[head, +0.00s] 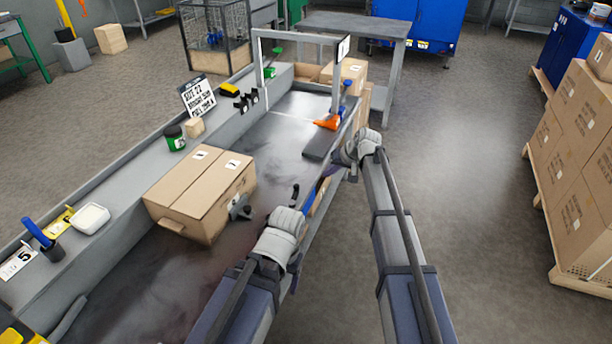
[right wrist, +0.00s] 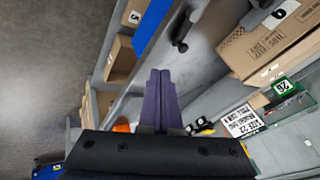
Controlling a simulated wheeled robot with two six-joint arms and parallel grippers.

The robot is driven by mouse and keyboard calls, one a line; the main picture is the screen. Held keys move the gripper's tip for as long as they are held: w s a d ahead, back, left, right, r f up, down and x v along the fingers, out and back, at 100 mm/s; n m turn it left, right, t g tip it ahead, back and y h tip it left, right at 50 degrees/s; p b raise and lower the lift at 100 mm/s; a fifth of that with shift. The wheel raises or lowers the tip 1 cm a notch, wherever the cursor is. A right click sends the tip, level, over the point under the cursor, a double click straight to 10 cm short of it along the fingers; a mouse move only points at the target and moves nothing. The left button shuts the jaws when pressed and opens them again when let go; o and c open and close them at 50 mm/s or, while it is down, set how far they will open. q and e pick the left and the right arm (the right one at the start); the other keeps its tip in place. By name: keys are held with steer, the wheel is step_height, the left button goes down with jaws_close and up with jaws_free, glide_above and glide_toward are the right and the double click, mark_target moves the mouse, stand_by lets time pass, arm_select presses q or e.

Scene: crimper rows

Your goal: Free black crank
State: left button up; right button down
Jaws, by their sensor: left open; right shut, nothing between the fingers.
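A black crank-like handle (head: 295,194) stands up at the near edge of the grey bench, just beyond my left gripper. In the right wrist view what looks like the same black handle (right wrist: 181,34) is beside the blue strip, above the fingertips. My left gripper (head: 294,262) is open; its fingers are mostly hidden by the wrist. My right gripper (head: 352,172) is outside the bench's right edge, apart from the handle. In the right wrist view its purple fingers (right wrist: 160,74) are shut and empty. A grey fitting with a dark part (head: 240,208) sits against the large carton.
A large carton (head: 205,178) stands on the bench. Further along are a dark flat plate (head: 321,142), an orange tool (head: 327,122) and a grey frame (head: 299,36). Stacked cartons (head: 575,160) stand at the far right. The floor between is clear.

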stand_by(0.3)
steer(key=b, duration=0.9)
glide_toward(299, 189)
step_height(299, 189, down, 3)
steer(key=w+d, duration=0.2)
steer(key=shift+s+a+f, duration=0.1)
steer(key=shift+a+f, duration=0.1)
steer(key=shift+a, duration=1.65)
